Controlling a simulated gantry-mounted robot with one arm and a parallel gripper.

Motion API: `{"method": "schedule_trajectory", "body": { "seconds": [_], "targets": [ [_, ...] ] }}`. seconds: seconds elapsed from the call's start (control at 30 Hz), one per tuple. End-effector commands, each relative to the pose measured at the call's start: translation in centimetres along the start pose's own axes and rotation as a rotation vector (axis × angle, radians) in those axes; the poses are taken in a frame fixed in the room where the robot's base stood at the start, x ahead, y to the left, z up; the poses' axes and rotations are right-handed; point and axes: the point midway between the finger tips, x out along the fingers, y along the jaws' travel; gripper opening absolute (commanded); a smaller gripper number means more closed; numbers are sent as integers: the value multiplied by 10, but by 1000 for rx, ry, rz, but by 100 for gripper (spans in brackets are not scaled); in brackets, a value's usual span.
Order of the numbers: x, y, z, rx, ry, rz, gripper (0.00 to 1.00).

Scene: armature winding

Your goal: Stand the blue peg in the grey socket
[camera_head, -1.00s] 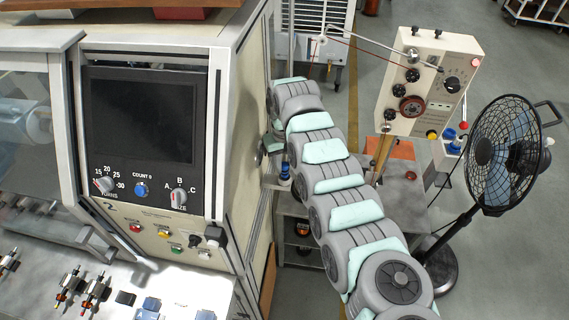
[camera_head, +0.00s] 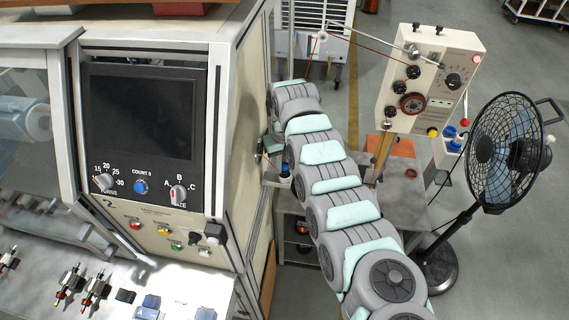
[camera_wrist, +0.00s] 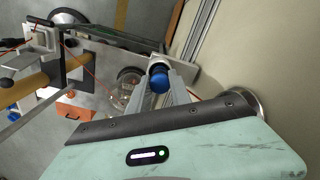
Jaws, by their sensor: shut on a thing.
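The blue peg (camera_wrist: 159,82) is between the grey fingers of my gripper (camera_wrist: 161,92) in the wrist view. The gripper is shut on it. A pale, round-ended part (camera_wrist: 158,63) shows just beyond the blue; I cannot tell whether it is the grey socket or part of the peg. In the head view, a small blue piece (camera_head: 286,166) with a pale part under it shows left of my arm, above a grey shelf. My gripper is mostly hidden there behind my arm. I cannot make out the grey socket for certain, nor whether the peg touches it.
The cream machine cabinet (camera_head: 242,150) stands close on the left of my arm. A cream tensioner box (camera_head: 430,80) on a mustard post and a fan (camera_head: 503,150) stand to the right. An orange piece (camera_head: 403,147) lies on the grey table behind my arm.

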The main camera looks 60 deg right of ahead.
Motion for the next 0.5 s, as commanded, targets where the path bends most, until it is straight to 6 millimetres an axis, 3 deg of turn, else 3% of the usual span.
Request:
{"method": "schedule_trajectory", "body": {
  "seconds": [0.3,0.33,0.5],
  "targets": [
    [5,0,2,2,-6,-1,0],
    [5,0,2,2,-6,-1,26],
    [6,0,3,2,-7,-2,40]
  ]
}}
